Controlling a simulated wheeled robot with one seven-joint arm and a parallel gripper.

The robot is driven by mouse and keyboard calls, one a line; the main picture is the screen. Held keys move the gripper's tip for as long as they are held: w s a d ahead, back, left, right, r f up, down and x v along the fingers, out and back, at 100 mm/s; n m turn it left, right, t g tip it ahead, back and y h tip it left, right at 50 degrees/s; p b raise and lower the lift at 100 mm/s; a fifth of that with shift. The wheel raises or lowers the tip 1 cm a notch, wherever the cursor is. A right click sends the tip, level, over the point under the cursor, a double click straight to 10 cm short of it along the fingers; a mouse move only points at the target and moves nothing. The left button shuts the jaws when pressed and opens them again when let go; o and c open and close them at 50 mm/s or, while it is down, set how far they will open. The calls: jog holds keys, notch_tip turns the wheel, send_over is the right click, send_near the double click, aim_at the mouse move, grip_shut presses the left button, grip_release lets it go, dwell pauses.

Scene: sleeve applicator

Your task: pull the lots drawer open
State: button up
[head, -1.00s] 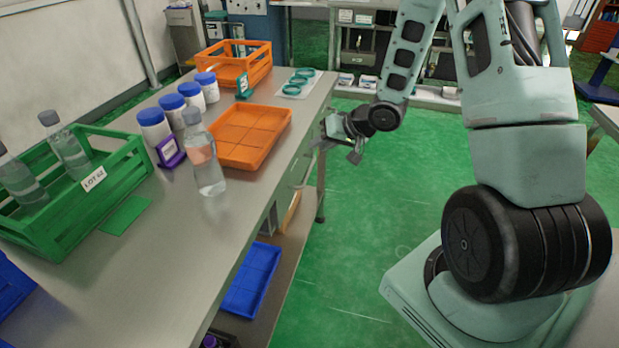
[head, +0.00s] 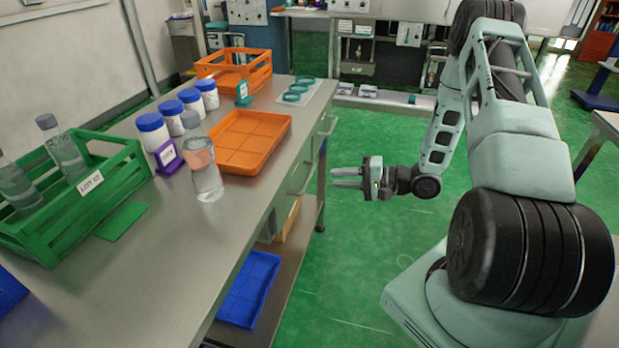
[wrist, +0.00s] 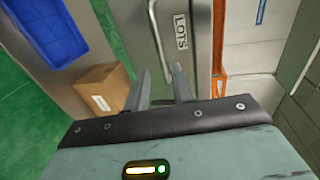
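The lots drawer (wrist: 195,65) shows in the wrist view as a grey front with a "LOTS" label (wrist: 181,32) and a metal bar handle (wrist: 155,35). It looks shut. In the head view, drawer fronts with handles (head: 301,178) line the bench's right side; their labels are not readable there. My gripper (head: 336,177) is open and empty, its fingers pointing left at the bench side, with a gap of floor between. In the wrist view its two fingertips (wrist: 159,70) are apart, just below the handle in the picture; no contact is visible.
The bench top (head: 190,255) holds an orange tray (head: 243,147), a green crate (head: 75,205), white jars and bottles. A blue tray (head: 248,288) and a cardboard box (wrist: 103,90) lie on the lower shelf. The green floor (head: 345,265) beside the bench is clear.

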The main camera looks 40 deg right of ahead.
aim_at(309, 176)
jog(key=x, duration=0.9)
jog(key=shift+w, duration=0.15)
jog(key=shift+c, duration=0.2)
grip_shut()
